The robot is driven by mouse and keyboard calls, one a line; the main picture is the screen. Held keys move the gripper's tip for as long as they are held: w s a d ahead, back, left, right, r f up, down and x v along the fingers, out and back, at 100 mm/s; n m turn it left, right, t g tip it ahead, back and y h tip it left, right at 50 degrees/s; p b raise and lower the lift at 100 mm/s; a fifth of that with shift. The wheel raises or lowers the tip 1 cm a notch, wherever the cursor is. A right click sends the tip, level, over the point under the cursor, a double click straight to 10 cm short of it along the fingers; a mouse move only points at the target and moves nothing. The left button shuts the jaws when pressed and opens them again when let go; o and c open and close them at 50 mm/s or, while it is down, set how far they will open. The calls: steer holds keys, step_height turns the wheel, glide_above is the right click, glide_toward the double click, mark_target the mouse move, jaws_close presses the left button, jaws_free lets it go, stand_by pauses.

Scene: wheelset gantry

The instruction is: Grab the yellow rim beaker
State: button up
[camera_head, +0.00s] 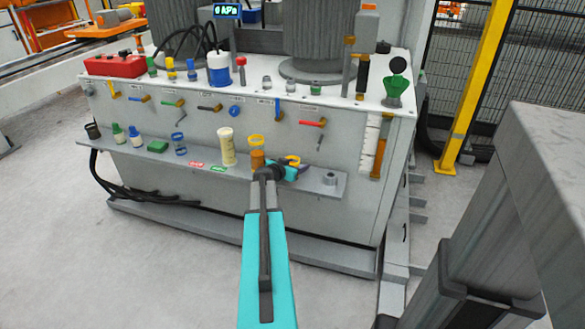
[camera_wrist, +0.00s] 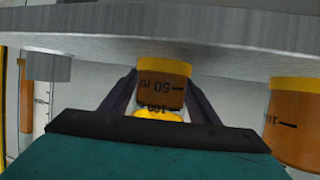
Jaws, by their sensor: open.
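In the wrist view an amber beaker with a yellow rim (camera_wrist: 162,88) and dark graduation marks stands between the two dark fingers of my gripper (camera_wrist: 160,95). The fingers are open, one on each side of it; whether they touch it I cannot tell. A second, similar amber beaker (camera_wrist: 292,120) is close by at the right. In the head view an amber beaker (camera_head: 257,159) stands on the low shelf, just left of my gripper (camera_head: 291,169). A yellow rim (camera_head: 293,160) shows at my gripper, its body mostly hidden by the wrist.
The shelf (camera_head: 327,190) also holds a cream cylinder (camera_head: 227,147), a blue-rimmed vessel (camera_head: 179,145), small bottles and a grey nut-like part (camera_head: 329,178). The cabinet face (camera_head: 335,110) with colored valve handles rises behind. A grey column (camera_head: 510,220) stands at the right.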

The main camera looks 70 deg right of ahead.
mark_target(294, 159)
stand_by(0.4)
steer(key=c, duration=0.9)
steer(key=shift+r, duration=0.1)
steer(key=shift+r+p, duration=0.3)
steer(key=shift+r, duration=1.25)
steer(key=shift+s+a+r, duration=0.1)
steer(key=shift+a+r, duration=0.1)
steer(key=shift+a, duration=0.1)
steer(key=s+a+r+p, duration=0.1)
steer(key=s+a, duration=0.4)
steer(key=a, duration=0.9)
steer(key=shift+a+r+p, duration=0.15)
steer(key=shift+p, duration=0.7)
steer(key=shift+s, duration=0.1)
